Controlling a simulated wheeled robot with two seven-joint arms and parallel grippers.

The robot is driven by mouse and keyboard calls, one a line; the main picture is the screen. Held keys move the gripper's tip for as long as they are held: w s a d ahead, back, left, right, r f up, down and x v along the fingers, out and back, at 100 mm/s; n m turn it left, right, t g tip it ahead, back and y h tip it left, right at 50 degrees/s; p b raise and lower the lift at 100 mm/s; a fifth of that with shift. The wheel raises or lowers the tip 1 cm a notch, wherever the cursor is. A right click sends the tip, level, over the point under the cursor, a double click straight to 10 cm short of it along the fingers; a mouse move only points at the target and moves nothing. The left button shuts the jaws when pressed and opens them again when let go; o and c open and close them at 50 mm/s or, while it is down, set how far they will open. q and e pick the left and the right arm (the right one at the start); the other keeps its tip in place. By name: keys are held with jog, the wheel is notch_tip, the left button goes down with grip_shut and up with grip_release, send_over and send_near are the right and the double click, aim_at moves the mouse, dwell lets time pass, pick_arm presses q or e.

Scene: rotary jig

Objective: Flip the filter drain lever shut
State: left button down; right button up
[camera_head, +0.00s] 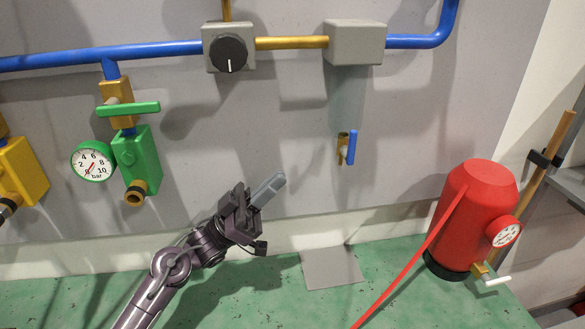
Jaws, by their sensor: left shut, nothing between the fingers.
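The filter is a grey block (354,42) on the wall pipe, with a faint see-through bowl (347,92) hanging under it. Below the bowl is a small brass drain fitting (342,150). The blue drain lever (351,147) stands upright along the right side of this fitting. My left gripper (276,183) is shut and empty. In the picture it is below and to the left of the lever, clearly apart from it, with its fingers pointing up and right. My right gripper is not in view.
A grey regulator with a black knob (229,53) sits left of the filter. A green valve (141,160) with a gauge (93,161) is at left. A red tank (474,215) with a red hose (410,262) stands at right. The wall around the lever is clear.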

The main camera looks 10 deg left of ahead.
aim_at(349, 133)
pick_arm(q)
jog(key=shift+w+d+f+p+x, duration=0.1)
jog(key=shift+d+f+p+x, duration=0.2)
jog(key=shift+p+x, duration=1.1)
jog(key=shift+w+d+f+p+x, duration=0.1)
jog(key=shift+d+f+p+x, duration=0.25)
jog(key=shift+x, duration=2.1)
jog(key=shift+w+d+f+p+x, duration=0.1)
jog(key=shift+d+f+p+x, duration=0.2)
jog(key=shift+p+x, duration=1.1)
jog(key=shift+d+r+b, duration=0.3)
jog(key=shift+r+b, duration=0.05)
jog(key=shift+r, duration=0.05)
jog(key=shift+r+y+p, duration=0.1)
jog(key=shift+y+p, duration=0.2)
